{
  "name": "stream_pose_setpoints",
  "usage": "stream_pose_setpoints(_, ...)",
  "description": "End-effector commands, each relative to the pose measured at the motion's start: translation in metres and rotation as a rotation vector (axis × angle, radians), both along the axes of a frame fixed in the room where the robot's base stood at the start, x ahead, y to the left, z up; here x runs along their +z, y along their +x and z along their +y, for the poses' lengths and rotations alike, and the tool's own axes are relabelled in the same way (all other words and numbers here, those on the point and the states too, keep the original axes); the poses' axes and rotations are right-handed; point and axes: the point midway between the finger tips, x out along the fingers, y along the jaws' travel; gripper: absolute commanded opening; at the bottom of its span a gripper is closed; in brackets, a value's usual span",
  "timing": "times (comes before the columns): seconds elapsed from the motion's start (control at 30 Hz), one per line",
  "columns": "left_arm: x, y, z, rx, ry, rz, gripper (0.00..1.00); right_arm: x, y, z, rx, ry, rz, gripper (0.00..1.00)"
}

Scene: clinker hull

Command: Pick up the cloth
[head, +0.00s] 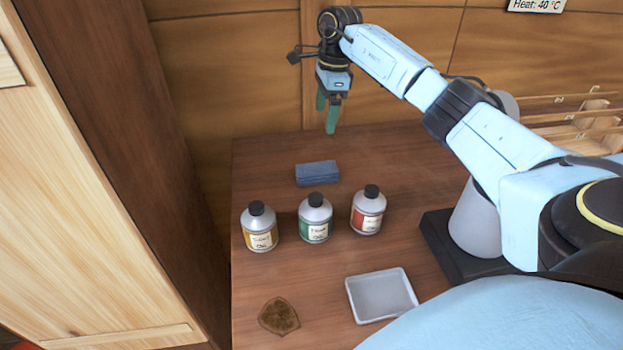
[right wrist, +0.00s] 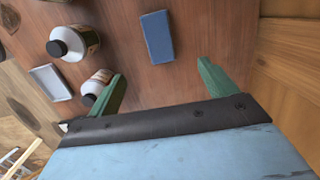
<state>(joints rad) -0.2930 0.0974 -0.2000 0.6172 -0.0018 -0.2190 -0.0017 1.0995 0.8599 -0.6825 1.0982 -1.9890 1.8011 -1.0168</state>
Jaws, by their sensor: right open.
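A blue folded cloth (head: 317,173), a flat rectangular bundle, lies on the wooden table behind the row of bottles. It also shows in the right wrist view (right wrist: 157,37), beyond the fingertips and between their lines. My right gripper (head: 327,117) points down with its green fingers apart and empty. It hangs above the table's back part, up and slightly right of the cloth in the head view, and does not touch it. The fingers also show in the right wrist view (right wrist: 162,72). My left gripper is in neither view.
Three capped bottles, yellow-labelled (head: 259,228), green-labelled (head: 315,220) and red-labelled (head: 368,212), stand in front of the cloth. A white tray (head: 350,300) and a brown shield-shaped patch (head: 279,316) lie nearer. A wooden rack (head: 590,118) is at right. Table around the cloth is clear.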

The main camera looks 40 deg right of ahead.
Motion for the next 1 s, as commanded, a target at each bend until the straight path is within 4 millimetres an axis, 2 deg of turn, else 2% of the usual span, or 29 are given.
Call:
stream_pose_setpoints(0.03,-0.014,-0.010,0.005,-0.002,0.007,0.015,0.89,-0.014,0.000,0.000,0.000,0.000,0.000,0.85)
stream_pose_setpoints(0.1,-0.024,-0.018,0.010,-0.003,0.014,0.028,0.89,-0.023,0.000,0.000,0.000,0.001,0.000,0.85)
stream_pose_setpoints(0.23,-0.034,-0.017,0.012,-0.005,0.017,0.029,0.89,-0.034,0.000,0.000,0.000,0.001,0.000,0.85)
stream_pose_setpoints(0.37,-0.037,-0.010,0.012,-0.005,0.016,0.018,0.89,-0.046,0.001,0.002,0.000,0.002,0.001,0.85)
stream_pose_setpoints(0.7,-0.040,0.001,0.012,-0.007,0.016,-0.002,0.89,-0.105,0.004,0.009,0.000,0.003,0.001,0.85)
stream_pose_setpoints(1.0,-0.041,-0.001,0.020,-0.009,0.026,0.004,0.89,-0.124,0.004,0.012,0.001,0.002,0.001,0.85)
